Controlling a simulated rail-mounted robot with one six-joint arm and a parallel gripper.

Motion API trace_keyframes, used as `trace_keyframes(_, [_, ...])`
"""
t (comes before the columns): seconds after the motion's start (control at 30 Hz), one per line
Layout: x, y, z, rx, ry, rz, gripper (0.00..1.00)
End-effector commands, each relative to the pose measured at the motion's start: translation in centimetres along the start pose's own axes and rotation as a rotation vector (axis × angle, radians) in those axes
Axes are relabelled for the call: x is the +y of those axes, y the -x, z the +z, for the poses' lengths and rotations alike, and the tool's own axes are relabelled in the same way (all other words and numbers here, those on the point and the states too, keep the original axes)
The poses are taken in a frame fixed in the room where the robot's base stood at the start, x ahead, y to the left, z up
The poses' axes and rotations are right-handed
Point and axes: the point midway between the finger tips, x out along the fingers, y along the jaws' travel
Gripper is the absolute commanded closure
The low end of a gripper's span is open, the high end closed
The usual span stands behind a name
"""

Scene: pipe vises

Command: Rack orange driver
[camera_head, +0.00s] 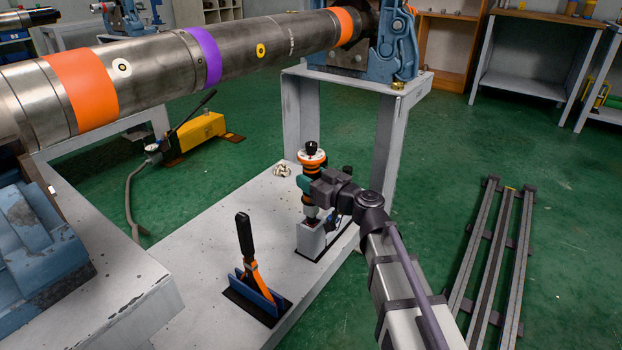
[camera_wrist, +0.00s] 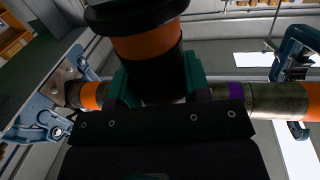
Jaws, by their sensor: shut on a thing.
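The orange driver (camera_head: 312,159), with a black knob on top and orange bands on its body, stands upright in my gripper (camera_head: 305,183). The teal fingers are shut on its middle from the right. In the wrist view, the driver's black and orange body (camera_wrist: 148,45) fills the top centre between the teal fingers of my gripper (camera_wrist: 157,82). Below the driver is a grey block-shaped holder (camera_head: 311,241) on a dark base. The driver's lower end is right at the holder's top; I cannot tell whether it is seated inside or just above. My wrist partly hides the holder's right side.
An orange tool with a black handle (camera_head: 245,238) stands in a blue holder (camera_head: 262,302) on the same grey bench (camera_head: 205,262). A small metal piece (camera_head: 282,171) lies behind the driver. The large pipe (camera_head: 150,79) spans above, held by a blue vise (camera_head: 397,45).

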Motion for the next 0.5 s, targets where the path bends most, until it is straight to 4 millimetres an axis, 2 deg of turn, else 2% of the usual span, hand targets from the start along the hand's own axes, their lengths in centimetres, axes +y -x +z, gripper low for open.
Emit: trace_keyframes(0.5, [0.0, 0.0, 0.68, 0.001, -0.001, 0.0, 0.94])
